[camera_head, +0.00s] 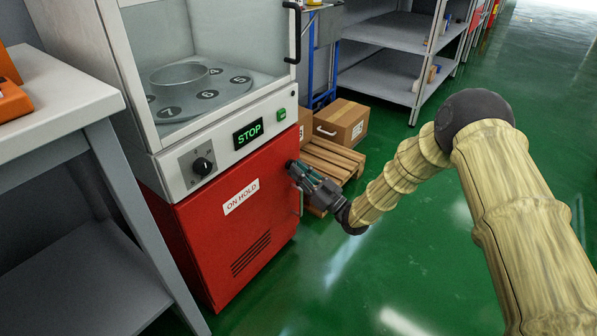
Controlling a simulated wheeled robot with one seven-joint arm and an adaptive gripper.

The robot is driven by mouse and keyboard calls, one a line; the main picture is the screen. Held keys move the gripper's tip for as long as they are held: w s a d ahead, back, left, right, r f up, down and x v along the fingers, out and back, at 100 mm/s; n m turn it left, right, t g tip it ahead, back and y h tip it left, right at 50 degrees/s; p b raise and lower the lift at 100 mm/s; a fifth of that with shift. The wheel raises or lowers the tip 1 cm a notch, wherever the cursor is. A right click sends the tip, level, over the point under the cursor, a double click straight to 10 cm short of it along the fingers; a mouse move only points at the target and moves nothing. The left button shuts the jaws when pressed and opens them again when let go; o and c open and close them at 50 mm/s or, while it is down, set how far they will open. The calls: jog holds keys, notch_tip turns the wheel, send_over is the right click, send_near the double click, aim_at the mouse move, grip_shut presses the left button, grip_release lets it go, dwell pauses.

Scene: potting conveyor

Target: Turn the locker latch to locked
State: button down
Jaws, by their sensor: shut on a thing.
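The red locker (225,225) with a white "ON HOLD" label is the lower part of the machine on the left of the head view. My gripper (291,167) is at the upper right of the locker's front, with its fingertips against the red door. It is shut on a small part there, which I take to be the locker latch. The fingers hide the latch, so I cannot tell which way it is turned. The locker door looks closed.
Above the locker are a dark knob (202,166), a green STOP display (248,134) and a glazed chamber with a numbered turntable (205,92). A grey table (60,110) stands at left. A wooden pallet (333,160) and cardboard box (341,122) lie behind my gripper. Green floor is clear at right.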

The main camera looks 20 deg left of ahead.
jog(key=c, duration=1.5)
grip_release()
jog(key=v, duration=1.2)
jog(key=shift+w, duration=0.1)
